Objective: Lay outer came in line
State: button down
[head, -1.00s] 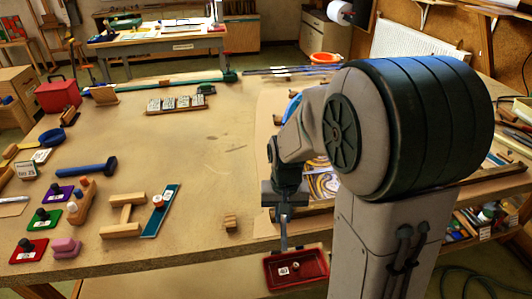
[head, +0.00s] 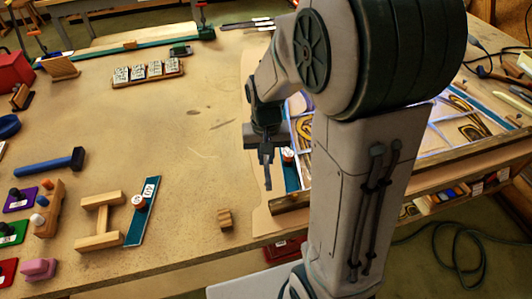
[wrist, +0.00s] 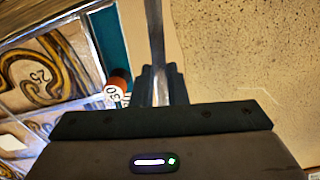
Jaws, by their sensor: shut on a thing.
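My gripper (head: 266,156) is shut on a thin grey strip, the came (head: 268,180), which hangs below the fingers. In the wrist view the came (wrist: 155,40) runs away from between the dark fingers (wrist: 163,88) toward the top edge. The leaded panel (head: 440,125), with swirled amber and clear glass, lies to the right of my gripper, partly hidden by my arm. Its glass (wrist: 45,70) also shows at the left of the wrist view. A teal strip (head: 291,172) with an orange-topped knob (wrist: 117,83) lies between the came and the panel.
A wooden bar (head: 292,202) runs along the panel's near side. A small wooden block (head: 225,218) stands near the table's front edge. A red tray (head: 284,247) is mostly hidden below that edge. The table middle (head: 190,150) is clear.

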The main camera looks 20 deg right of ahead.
jog(key=shift+f+b, duration=2.2)
jog(key=shift+f, duration=0.4)
jog(key=shift+f+b, duration=0.3)
jog(key=shift+f, duration=0.1)
jog(key=c, duration=1)
grip_release()
jog(key=shift+c, duration=0.2)
jog(key=o, duration=0.6)
jog(key=shift+a, duration=0.1)
jog(key=shift+c, duration=0.2)
